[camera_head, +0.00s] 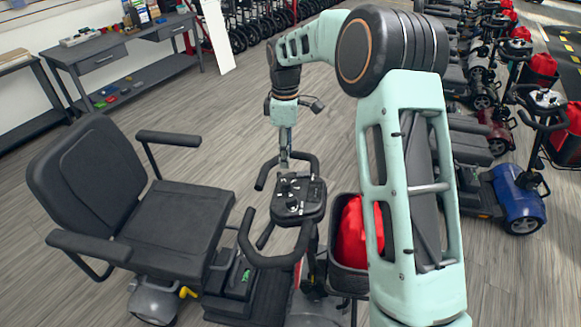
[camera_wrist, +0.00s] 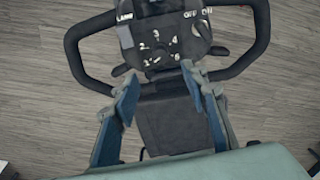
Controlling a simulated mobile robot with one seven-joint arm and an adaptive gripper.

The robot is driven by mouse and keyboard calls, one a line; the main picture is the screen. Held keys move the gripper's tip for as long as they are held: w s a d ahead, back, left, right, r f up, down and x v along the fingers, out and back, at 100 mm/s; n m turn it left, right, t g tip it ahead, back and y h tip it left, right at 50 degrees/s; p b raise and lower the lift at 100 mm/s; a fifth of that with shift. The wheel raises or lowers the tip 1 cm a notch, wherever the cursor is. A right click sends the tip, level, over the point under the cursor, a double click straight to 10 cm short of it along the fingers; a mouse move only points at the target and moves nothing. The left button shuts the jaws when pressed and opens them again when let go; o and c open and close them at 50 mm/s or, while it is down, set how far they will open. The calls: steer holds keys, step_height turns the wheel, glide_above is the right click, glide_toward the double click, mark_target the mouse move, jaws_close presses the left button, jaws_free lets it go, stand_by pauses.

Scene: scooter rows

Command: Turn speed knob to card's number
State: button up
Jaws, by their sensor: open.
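The scooter's black control panel (camera_head: 300,198) sits between looped handlebars in the head view. In the wrist view the panel (camera_wrist: 165,32) shows white numbers in an arc around the dark speed knob (camera_wrist: 160,53), with "LAMP" at the left and "ON/OFF" marks at the right. Where the knob points is too small to read surely. My gripper (camera_head: 285,160) is above the panel's far side, pointing down. In the wrist view its two blue-grey fingers (camera_wrist: 161,73) are spread, with nothing between them, and their tips appear just below the dial numbers. I cannot make out a number card.
The scooter's black seat (camera_head: 170,225) is left of the panel. A basket with a red bag (camera_head: 351,232) is to its right. A blue scooter (camera_head: 518,199) and rows of others stand at the right. A dark workbench (camera_head: 105,60) stands at the back left. Open wooden floor lies between.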

mark_target(286, 182)
step_height(286, 182, down, 11)
steer(key=shift+s+r+p, duration=0.1)
steer(key=shift+r+p, duration=0.05)
steer(key=shift+p, duration=0.5)
steer(key=shift+c, duration=0.6)
jaws_close()
